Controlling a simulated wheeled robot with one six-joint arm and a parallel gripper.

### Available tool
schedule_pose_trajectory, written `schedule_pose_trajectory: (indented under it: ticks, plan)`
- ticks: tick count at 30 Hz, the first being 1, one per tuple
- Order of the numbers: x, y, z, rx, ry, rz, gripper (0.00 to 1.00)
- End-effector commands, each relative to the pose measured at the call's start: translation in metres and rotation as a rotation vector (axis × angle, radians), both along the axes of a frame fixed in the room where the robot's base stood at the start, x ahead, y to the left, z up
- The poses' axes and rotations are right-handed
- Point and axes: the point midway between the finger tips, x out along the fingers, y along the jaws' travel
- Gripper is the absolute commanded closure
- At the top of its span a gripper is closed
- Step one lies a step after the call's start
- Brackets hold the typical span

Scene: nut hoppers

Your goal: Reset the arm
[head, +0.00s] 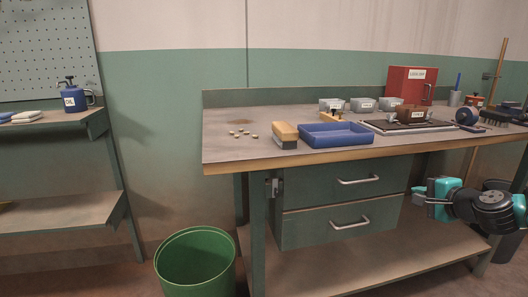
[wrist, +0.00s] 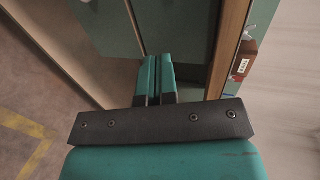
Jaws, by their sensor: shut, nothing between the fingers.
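My gripper (head: 431,198) is at the right of the head view, in front of the workbench and below its top, beside the drawers. Its teal fingers also show in the wrist view (wrist: 156,82), lying side by side and shut with nothing between them. My arm's dark and teal links show behind it at the right edge of the head view. The gripper appears apart from the bench, though the exact gap to the drawer front cannot be told.
The workbench (head: 232,152) carries a blue tray (head: 336,135), a sponge-like block (head: 285,135), several nuts, grey hoppers (head: 363,104) and a red box (head: 410,85). Drawers (head: 340,203) hang below. A green bin (head: 195,263) stands at the front left. A shelf with an oil can (head: 75,98) is farther left.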

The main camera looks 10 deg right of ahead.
Motion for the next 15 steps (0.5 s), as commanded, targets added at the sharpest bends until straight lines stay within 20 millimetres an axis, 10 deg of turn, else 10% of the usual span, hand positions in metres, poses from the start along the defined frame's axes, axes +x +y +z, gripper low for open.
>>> schedule_pose_trajectory:
  ticks: [8,15]
  plan:
    - [-0.003,0.155,0.034,-0.255,0.104,0.514,1.00]
    - [-0.101,0.305,0.057,-0.639,0.210,1.157,1.00]
